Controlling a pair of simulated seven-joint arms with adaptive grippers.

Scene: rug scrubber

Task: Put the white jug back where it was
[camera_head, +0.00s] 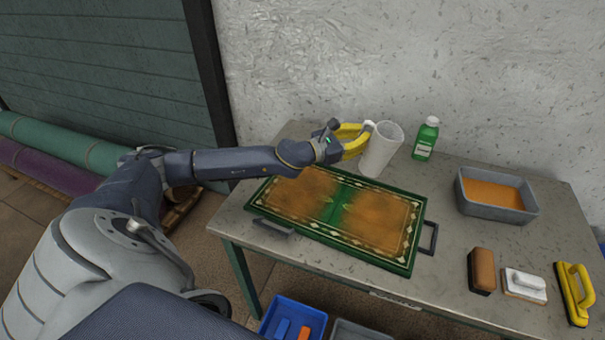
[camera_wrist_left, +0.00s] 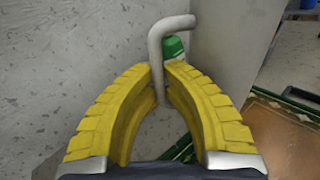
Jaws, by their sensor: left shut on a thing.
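In the left wrist view the yellow fingertips (camera_wrist_left: 160,75) close around the jug's bent handle (camera_wrist_left: 157,50), and the jug's pale wall (camera_wrist_left: 222,45) is just beyond. Whether the jug's base touches the table cannot be told. My right gripper is not in view.
A green bottle (camera_head: 426,139) stands close right of the jug. A green-bordered rug (camera_head: 410,228) with brown stains lies in front. A grey basin (camera_head: 500,212) of orange liquid, a brown brush (camera_head: 482,270), a white-handled brush (camera_head: 524,285) and a yellow scrubber (camera_head: 573,293) occupy the right side.

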